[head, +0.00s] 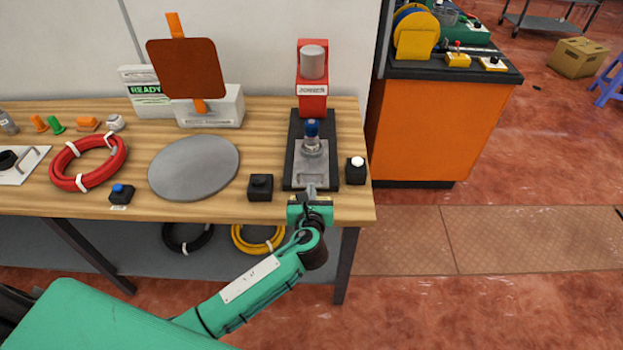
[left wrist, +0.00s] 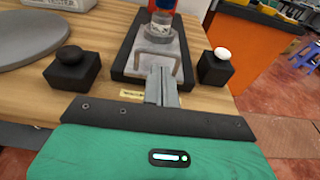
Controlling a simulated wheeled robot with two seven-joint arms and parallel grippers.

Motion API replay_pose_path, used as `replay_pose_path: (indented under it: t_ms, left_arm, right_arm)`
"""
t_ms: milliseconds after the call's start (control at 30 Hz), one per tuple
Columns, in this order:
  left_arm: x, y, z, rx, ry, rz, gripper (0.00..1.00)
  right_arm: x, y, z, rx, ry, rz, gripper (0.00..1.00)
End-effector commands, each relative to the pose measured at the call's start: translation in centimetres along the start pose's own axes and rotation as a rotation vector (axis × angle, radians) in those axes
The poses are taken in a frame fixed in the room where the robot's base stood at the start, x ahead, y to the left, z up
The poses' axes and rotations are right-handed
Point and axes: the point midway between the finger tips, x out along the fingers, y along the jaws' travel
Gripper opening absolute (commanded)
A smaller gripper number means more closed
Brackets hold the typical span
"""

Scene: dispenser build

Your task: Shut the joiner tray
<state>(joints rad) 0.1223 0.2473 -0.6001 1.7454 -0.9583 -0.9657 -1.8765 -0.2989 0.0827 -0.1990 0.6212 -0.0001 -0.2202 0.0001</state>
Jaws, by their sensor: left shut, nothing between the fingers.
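The joiner (head: 312,75) is a red machine labelled JOINER at the back of the table, with a grey cylinder head. Its tray (head: 314,172) is a grey slide on a dark base plate, standing out in front of the red column. A clear part with a blue top (head: 312,135) stands upright on the tray. In the left wrist view the tray (left wrist: 172,60) shows a metal handle at its front. My left gripper (head: 311,190) is shut and empty at the tray's front edge; its fingers (left wrist: 162,85) point at the handle. I cannot tell whether they touch it. My right gripper is not in view.
A black button box (head: 260,187) stands left of the joiner base, and a box with a white button (head: 356,170) stands right. A grey round plate (head: 194,167) and a red cable coil (head: 88,162) lie further left. An orange cabinet (head: 430,130) stands beyond the table's right end.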

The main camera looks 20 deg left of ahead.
Motion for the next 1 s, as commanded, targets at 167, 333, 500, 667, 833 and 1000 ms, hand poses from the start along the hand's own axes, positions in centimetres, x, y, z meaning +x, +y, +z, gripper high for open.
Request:
replay_pose_path:
  t_ms: [167,333,500,667,833,1000]
  left_arm:
    - [3.0,-0.1,0.2,0.000,0.000,0.000,0.00]
    - [4.5,-0.1,0.1,0.000,0.000,-0.001,0.00]
    - [5.0,0.0,0.0,0.000,0.001,-0.001,0.00]
    - [5.0,0.0,0.0,0.000,0.000,-0.001,0.00]
    - [5.2,0.0,0.0,0.000,0.000,-0.001,0.00]
    - [7.7,-0.1,0.7,0.001,-0.004,0.000,0.00]
  right_arm:
    - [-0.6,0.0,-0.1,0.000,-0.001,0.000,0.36]
    - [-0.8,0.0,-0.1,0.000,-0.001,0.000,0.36]
    - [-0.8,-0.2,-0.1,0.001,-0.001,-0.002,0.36]
    - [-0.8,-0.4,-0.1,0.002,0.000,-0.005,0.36]
    - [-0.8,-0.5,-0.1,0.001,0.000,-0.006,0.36]
    - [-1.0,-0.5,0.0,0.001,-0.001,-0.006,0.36]
